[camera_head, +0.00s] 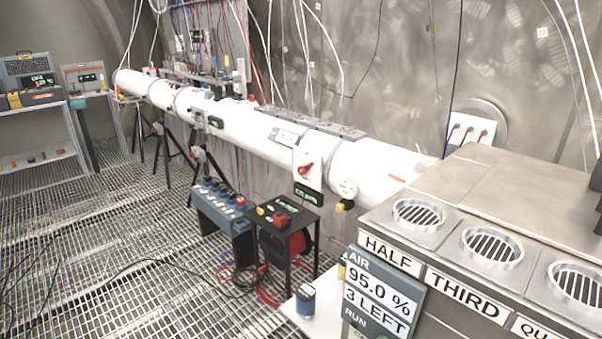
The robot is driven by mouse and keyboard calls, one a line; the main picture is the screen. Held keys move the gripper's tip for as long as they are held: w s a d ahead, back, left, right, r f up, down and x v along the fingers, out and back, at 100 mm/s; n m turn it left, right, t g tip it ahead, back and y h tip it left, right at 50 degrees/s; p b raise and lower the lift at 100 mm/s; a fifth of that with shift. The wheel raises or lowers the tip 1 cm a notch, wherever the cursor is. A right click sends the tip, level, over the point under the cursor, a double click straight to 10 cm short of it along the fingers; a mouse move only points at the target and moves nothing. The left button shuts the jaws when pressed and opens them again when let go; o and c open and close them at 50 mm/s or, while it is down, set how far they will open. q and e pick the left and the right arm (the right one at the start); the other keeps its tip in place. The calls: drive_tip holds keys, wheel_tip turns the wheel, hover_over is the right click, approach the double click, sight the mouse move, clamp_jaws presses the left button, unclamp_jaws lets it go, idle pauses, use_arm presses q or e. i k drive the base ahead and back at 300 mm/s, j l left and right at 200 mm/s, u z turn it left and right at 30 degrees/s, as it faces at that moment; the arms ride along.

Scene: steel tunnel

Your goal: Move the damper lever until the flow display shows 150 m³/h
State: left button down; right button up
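A long white duct (235,123) runs from the far left to the right foreground. A white plate (297,160) on its side carries a small red handle (306,169), which may be the damper lever; its exact setting is too small to tell. Just below it hangs a small dark display (308,194) with green characters that I cannot read, so I cannot tell whether it is the flow display. A larger grey panel (381,296) at the front reads "AIR 95.0 % 3 LEFT RUN". Neither of my grippers shows in this view.
A steel cabinet (470,185) with round grilles and labels HALF and THIRD fills the right foreground. A blue box (222,212) and a black stand (287,222) stand before the duct. Cables (150,262) lie on the grating floor, which is otherwise largely open at left.

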sight(302, 169)
drive_tip(key=i+j+z, duration=0.25)
drive_tip(key=j, duration=0.4)
drive_tip(key=j+z, duration=0.25)
drive_tip(key=j, duration=0.4)
drive_tip(key=j+z, duration=0.25)
drive_tip(key=j, duration=0.45)
drive_tip(key=i, duration=0.05)
